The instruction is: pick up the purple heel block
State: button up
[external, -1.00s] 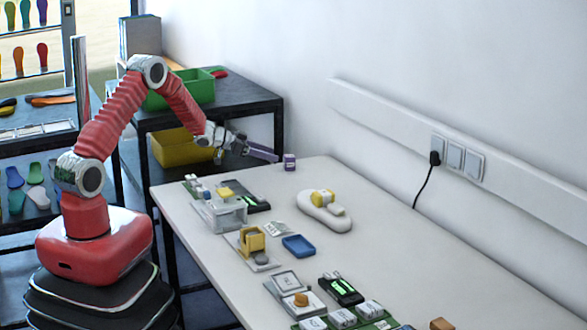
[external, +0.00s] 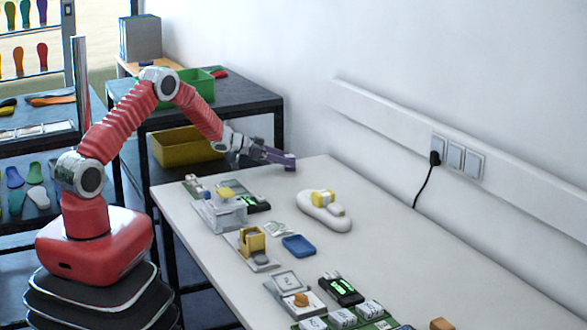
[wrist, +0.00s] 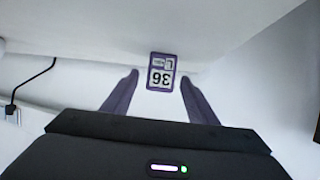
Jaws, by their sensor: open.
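The purple heel block (external: 290,166) stands at the far end of the table, near the wall. In the wrist view the block (wrist: 152,58) shows a white label reading 36 and L, upside down in the picture. My gripper (external: 277,157) is open, its purple fingers reaching out to the block. In the wrist view the block appears between the fingertips of my gripper (wrist: 160,79), with a gap on each side. In the external view the fingers partly cover the block. I cannot tell how far the fingertips reach along its sides.
The table (external: 390,255) has clear room right of the block. A white sole-shaped form (external: 323,222) with a yellow piece, a blue tray (external: 299,246) and a clear box (external: 226,214) stand nearer. The white wall with sockets (external: 455,157) runs along the table's far side.

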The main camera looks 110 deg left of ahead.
jog(key=shift+x, duration=1)
jog(key=shift+c, duration=0.7)
jog(key=c, duration=1)
